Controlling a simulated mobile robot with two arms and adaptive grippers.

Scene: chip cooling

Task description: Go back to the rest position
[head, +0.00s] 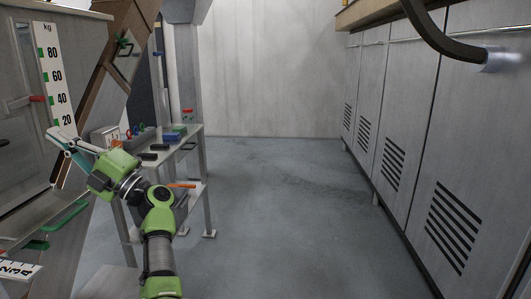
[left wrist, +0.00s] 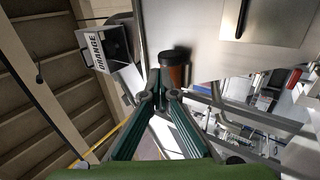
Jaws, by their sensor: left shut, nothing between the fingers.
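My left arm, green and grey, rises from the bottom of the head view. Its left gripper (head: 50,133) points left toward the grey machine (head: 20,80) with the kg scale. In the left wrist view the gripper's two dark green fingers (left wrist: 160,97) meet at their tips, with nothing held between them. A dark cylinder with an orange-brown band (left wrist: 174,72) shows just beyond the fingertips, against a pale metal surface. I cannot tell whether the fingers touch it. My right gripper is in neither view.
A metal side table (head: 190,133) with small boxes and tools stands behind my left arm. Grey vented lockers (head: 455,150) line the right side. The grey floor (head: 285,215) between them is clear up to the back wall. An ORANGE-labelled box (left wrist: 103,46) shows in the left wrist view.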

